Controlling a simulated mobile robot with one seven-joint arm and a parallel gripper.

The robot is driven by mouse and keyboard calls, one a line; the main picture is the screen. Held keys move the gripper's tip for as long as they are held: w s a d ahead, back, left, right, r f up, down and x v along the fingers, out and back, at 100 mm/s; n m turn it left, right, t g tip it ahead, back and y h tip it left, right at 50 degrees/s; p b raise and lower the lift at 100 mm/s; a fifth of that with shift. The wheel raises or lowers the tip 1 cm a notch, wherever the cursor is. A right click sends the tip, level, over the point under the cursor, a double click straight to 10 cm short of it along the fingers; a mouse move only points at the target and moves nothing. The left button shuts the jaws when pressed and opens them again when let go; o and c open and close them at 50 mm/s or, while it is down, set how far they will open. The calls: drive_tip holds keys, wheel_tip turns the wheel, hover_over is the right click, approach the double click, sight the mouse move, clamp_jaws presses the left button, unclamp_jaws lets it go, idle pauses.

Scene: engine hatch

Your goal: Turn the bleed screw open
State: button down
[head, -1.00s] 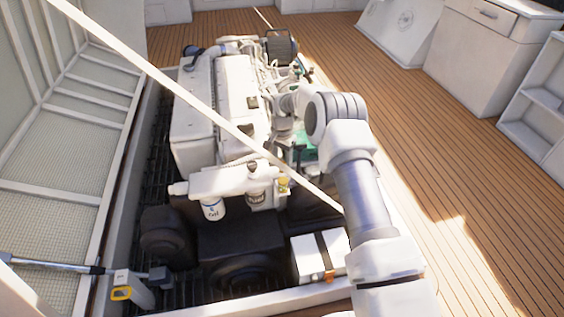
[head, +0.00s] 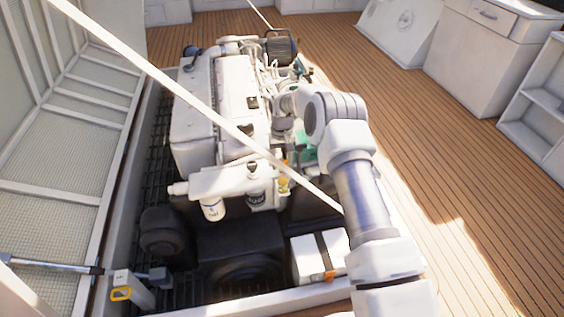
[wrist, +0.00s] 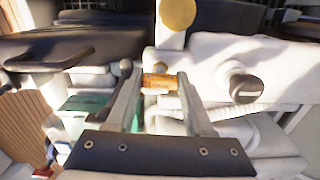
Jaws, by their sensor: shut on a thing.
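The fingers are shut on this cylinder. The pale filter head (wrist: 210,72) lies just beyond the fingertips, with a dark-faced knob (wrist: 245,88) to the right. In the head view the filter head (head: 225,181) is at the engine's near end, and my wrist hides most of my gripper.
The white engine (head: 205,115) fills the hatch. A white filter (head: 211,209) and a yellow bowl (head: 284,186) hang below the filter head. A white box with a dark strap (head: 306,259) stands near the front edge. A pale bar (head: 190,90) crosses the head view.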

sight(282, 162)
drive_tip(key=shift+n, duration=0.4)
drive_tip(key=shift+c, duration=1.4)
unclamp_jaws()
drive_tip(key=shift+r, duration=0.1)
wheel_tip(282, 162, up, 17)
drive_tip(key=p, duration=0.5)
drive_tip(key=shift+r, duration=0.2)
